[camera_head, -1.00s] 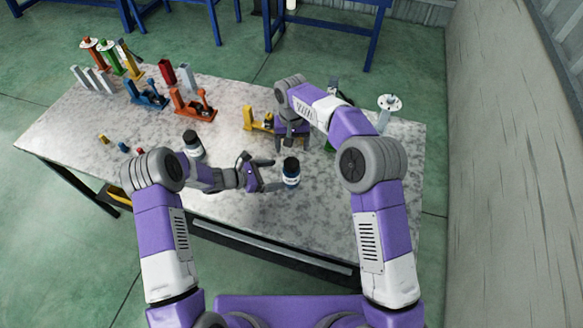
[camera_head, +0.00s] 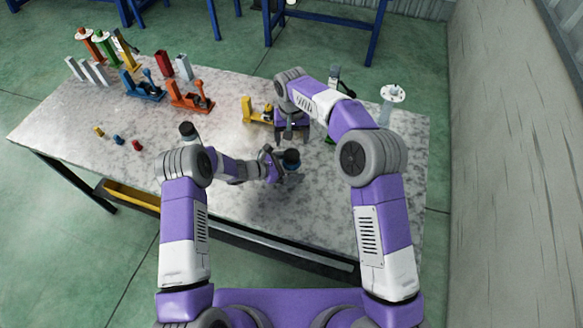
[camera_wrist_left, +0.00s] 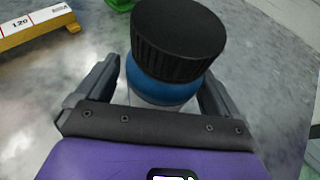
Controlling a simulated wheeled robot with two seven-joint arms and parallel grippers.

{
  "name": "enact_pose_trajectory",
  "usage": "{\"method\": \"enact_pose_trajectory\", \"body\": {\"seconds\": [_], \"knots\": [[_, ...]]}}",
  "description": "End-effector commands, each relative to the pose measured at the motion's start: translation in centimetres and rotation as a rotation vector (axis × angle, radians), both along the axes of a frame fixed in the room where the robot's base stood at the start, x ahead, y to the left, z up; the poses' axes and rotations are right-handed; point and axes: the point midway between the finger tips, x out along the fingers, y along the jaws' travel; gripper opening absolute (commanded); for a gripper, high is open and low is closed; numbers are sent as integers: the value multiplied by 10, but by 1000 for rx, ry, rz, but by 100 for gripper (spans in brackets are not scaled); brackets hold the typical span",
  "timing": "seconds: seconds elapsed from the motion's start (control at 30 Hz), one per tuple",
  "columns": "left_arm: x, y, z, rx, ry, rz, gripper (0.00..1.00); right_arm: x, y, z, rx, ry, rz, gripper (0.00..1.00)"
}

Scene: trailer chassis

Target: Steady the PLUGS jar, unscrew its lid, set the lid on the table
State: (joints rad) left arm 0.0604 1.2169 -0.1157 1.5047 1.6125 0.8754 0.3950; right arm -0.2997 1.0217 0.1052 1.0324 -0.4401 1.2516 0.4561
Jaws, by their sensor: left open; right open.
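A jar with a ribbed black lid (camera_head: 291,157) and a blue shoulder stands upright on the table; no label text is legible. The jar also shows in the left wrist view (camera_wrist_left: 165,80), with its lid on. My left gripper (camera_head: 284,167) is open, with one finger on each side of the jar below the lid. A gap shows beside at least one finger; contact is not clear.
A second dark-lidded jar (camera_head: 188,131) stands to the left, partly hidden by my left arm. Orange (camera_head: 191,97), blue (camera_head: 143,87) and yellow (camera_head: 257,113) fixtures stand farther back. Small coloured pieces (camera_head: 118,139) lie at left. The table (camera_head: 330,205) is clear at front right.

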Motion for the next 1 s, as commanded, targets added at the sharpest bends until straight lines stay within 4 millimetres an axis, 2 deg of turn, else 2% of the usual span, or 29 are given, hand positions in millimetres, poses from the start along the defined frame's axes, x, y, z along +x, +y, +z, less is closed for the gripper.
{"method": "enact_pose_trajectory", "body": {"seconds": [0.23, 0.27, 0.87, 1.0], "knots": [[0, -1, -1, 0, 1, 0, 95, 0, 0, 0, 0, 0, 0, 77], [0, -1, -1, 0, 1, 0, 92, 0, 0, 0, 0, 0, 0, 77], [0, -1, 0, 0, 0, 0, 0, 0, 0, 0, 0, 0, -7, 77], [0, -1, 0, 0, 0, 0, 0, -1, 1, -2, -3, 7, -95, 77]]}}
